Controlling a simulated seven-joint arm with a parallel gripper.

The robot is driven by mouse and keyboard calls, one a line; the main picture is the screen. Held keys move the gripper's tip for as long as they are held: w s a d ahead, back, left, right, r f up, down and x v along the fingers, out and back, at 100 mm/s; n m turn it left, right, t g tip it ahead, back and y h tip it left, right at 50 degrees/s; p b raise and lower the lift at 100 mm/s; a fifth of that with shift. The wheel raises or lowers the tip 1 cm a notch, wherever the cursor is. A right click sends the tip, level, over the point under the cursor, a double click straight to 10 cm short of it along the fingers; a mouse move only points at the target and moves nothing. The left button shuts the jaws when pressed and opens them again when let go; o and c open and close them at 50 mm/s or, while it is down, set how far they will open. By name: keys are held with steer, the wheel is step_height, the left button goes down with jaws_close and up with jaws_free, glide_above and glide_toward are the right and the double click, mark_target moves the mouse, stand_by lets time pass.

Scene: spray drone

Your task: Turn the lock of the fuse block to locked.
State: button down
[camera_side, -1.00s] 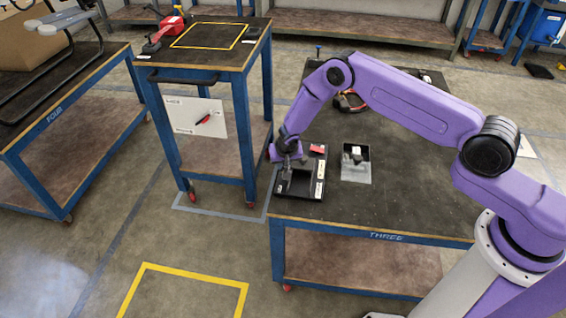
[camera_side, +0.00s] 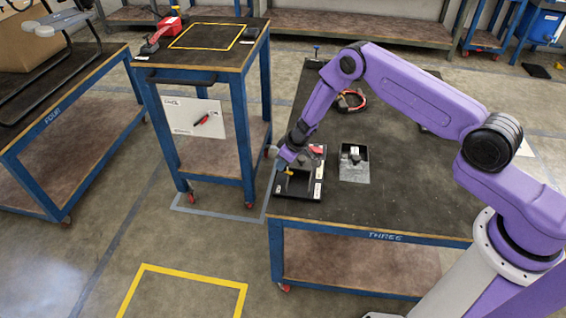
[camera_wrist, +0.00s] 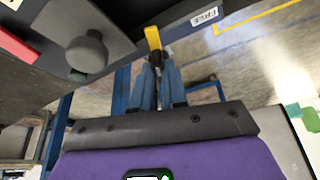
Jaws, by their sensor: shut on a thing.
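My gripper (camera_wrist: 156,68) is shut on a black piece with a yellow end (camera_wrist: 152,38), which I take to be the lock. The yellow end also shows in the side view (camera_side: 289,171), at the dark unit (camera_side: 300,192) on the near left of bench three, which looks like the fuse block. The wrist view shows a round black knob (camera_wrist: 87,52) left of the fingers. My gripper (camera_side: 287,163) in the side view hangs over the unit's left part. The lock's setting cannot be told.
A red part (camera_side: 317,149) lies at the unit's back. A grey plate with a black box (camera_side: 354,172) stands to its right. A red and black tool (camera_side: 351,101) lies farther back. A blue trolley (camera_side: 247,78) stands just left of the bench. The bench's right middle is clear.

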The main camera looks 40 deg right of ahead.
steer(key=shift+n+g+y, duration=0.4)
steer(key=shift+n+y, duration=0.2)
steer(key=shift+n, duration=1.3)
steer(key=c, duration=1.2)
jaws_free()
steer(key=shift+o, duration=0.2)
steer(key=shift+d+r, duration=0.1)
steer(key=v, duration=1.7)
steer(key=shift+w, duration=0.2)
steer(key=shift+r, duration=0.2)
